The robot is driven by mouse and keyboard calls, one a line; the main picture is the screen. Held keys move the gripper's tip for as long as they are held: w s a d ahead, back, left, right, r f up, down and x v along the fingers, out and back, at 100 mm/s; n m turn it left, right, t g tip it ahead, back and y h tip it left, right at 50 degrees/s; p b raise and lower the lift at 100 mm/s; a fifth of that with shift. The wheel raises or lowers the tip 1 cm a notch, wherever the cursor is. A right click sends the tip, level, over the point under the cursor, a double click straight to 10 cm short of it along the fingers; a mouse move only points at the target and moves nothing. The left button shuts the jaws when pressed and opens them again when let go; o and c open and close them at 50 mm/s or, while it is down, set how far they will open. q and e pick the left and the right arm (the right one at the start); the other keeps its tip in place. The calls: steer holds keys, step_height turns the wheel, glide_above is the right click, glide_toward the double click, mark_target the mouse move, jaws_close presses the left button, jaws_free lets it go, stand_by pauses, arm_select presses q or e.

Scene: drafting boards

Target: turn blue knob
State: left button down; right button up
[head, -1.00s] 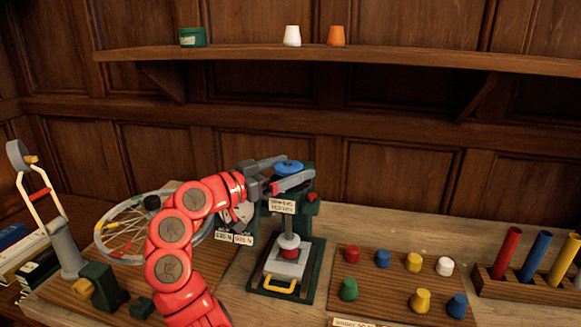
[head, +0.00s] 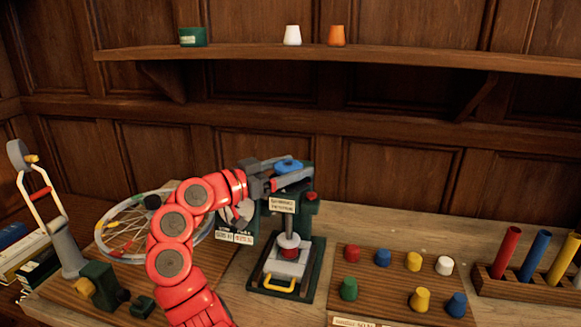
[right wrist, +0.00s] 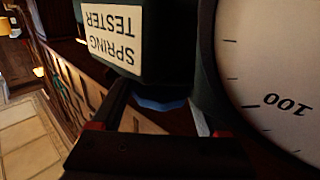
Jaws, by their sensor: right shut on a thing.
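The blue knob (head: 289,166) sits on top of the dark green spring tester (head: 312,224), which stands on the bench. My right gripper (head: 293,168) reaches in from the left, shut on the blue knob with a finger on either side. In the right wrist view part of the blue knob (right wrist: 160,103) shows between the dark fingers (right wrist: 160,112), below the body with the "SPRING TESTER" label (right wrist: 113,32). The rest of the knob is hidden there. My left gripper is out of view.
A round dial (right wrist: 275,70) is close beside the fingers. A spoked wheel (head: 125,240) lies behind my right arm. A board with several coloured knobs (head: 383,290) and a rack of coloured tubes (head: 520,287) are to the right. A shelf (head: 400,57) runs above.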

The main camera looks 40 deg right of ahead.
steer(key=shift+m+g, duration=0.7)
steer(key=shift+g, duration=0.4)
steer(key=o, duration=1.3)
steer(key=shift+c, duration=0.2)
steer(key=w+a, duration=0.1)
steer(key=a, duration=1.6)
steer(key=shift+w+a, duration=0.2)
